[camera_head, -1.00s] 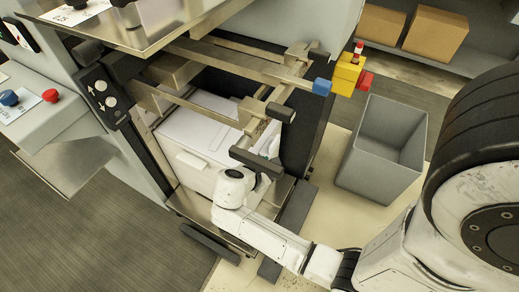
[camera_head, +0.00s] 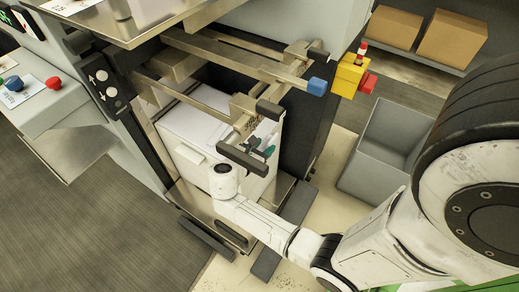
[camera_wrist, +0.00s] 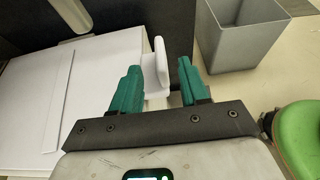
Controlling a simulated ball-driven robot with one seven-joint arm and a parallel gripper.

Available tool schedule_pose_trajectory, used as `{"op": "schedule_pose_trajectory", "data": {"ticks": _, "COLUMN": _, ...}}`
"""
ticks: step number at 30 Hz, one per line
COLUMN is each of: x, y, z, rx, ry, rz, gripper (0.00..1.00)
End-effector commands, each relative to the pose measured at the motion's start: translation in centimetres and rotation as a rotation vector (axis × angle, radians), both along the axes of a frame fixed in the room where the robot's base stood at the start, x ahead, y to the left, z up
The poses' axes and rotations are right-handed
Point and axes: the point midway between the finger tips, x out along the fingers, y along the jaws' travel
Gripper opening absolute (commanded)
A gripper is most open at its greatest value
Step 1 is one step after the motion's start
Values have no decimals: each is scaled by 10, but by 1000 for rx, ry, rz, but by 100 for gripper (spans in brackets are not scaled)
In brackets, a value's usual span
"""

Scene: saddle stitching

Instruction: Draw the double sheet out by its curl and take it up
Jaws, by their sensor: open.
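The white sheets (camera_head: 190,128) lie as a pile inside the press frame; in the wrist view, the broad white top (camera_wrist: 25,95) fills the left side. A white upturned curl (camera_wrist: 161,66) stands up at its right, between the green fingers. My gripper (camera_wrist: 158,66) is open, with one finger on each side of the curl. The left finger looks close to the curl, and a gap shows on the right. Whether either finger touches it, I cannot tell. In the head view, my gripper (camera_head: 262,148) is at the pile's right edge, partly hidden by its dark bar.
Metal rails with a blue-ended bar (camera_head: 318,84) cross above the pile. A grey bin (camera_head: 385,140) stands on the floor to the right; it also shows in the wrist view (camera_wrist: 240,40). A yellow block (camera_head: 347,77) with red parts is near the rail end. Cardboard boxes (camera_head: 452,35) sit behind.

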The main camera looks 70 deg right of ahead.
Motion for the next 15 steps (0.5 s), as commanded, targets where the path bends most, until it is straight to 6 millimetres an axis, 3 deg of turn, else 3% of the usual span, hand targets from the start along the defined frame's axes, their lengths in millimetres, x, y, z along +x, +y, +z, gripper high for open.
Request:
{"op": "schedule_pose_trajectory", "data": {"ticks": 9, "x": -13, "y": -50, "z": -22, "rx": 0, "ry": 0, "rz": -4, "gripper": 45}}
{"op": "schedule_pose_trajectory", "data": {"ticks": 15, "x": -17, "y": -70, "z": -30, "rx": 0, "ry": -1, "rz": -1, "gripper": 45}}
